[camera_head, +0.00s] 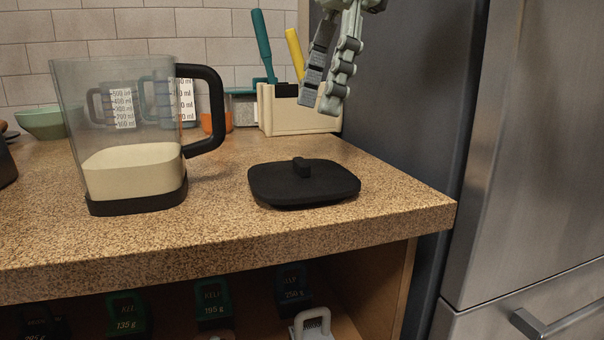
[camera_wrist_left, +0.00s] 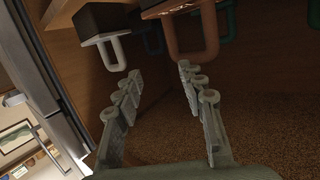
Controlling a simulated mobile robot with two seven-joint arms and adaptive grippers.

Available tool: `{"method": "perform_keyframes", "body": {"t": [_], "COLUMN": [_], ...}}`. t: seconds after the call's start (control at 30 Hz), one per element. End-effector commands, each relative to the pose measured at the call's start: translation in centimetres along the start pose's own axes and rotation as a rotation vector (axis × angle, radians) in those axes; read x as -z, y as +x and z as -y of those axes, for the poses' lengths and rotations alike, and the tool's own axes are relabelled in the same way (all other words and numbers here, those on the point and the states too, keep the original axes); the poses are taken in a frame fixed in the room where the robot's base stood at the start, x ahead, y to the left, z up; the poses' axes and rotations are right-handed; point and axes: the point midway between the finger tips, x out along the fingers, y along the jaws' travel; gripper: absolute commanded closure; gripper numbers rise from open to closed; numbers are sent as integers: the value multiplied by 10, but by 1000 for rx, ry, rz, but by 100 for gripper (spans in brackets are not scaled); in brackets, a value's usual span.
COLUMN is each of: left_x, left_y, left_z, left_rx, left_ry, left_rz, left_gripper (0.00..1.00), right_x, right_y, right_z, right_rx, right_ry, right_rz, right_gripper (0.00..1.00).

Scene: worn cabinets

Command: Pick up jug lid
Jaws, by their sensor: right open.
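The black jug lid (camera_head: 285,185) lies flat on the speckled counter, with its small knob (camera_head: 301,167) upward. The clear jug (camera_head: 120,120) stands left of it, with a black handle, a black base and pale contents in the bottom. My right gripper (camera_head: 321,98) hangs above and behind the lid, apart from it, open and empty. My left gripper (camera_wrist_left: 160,72) shows only in the left wrist view. Its fingers are apart with nothing between them, near handled items inside a wooden compartment.
A cream holder (camera_head: 295,112) with teal and yellow handles stands behind the lid. A green bowl (camera_head: 43,123) is at the back left. The counter's front edge (camera_head: 230,255) is close, above a shelf with handled weights (camera_head: 212,305). A steel fridge (camera_head: 545,140) stands to the right.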

Motion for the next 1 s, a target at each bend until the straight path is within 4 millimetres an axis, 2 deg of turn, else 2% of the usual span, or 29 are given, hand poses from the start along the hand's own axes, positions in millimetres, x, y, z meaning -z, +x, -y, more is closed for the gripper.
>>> {"method": "perform_keyframes", "body": {"t": [0.13,0.37,0.7,1.0], "left_x": [16,36,82,91], "left_y": [0,-2,-15,-19], "left_z": [-8,-16,-33,-35], "left_rx": [-17,-33,-70,-75], "left_ry": [-12,-25,-65,-72], "left_rz": [-84,-175,-410,-451], "left_gripper": [60,60,60,60], "right_x": [2,1,0,0], "right_y": [15,29,70,76], "right_z": [0,0,0,0], "right_rx": [-1,-1,0,1], "right_ry": [1,0,1,1], "right_rz": [-4,-1,1,2], "right_gripper": [41,41,41,41]}}
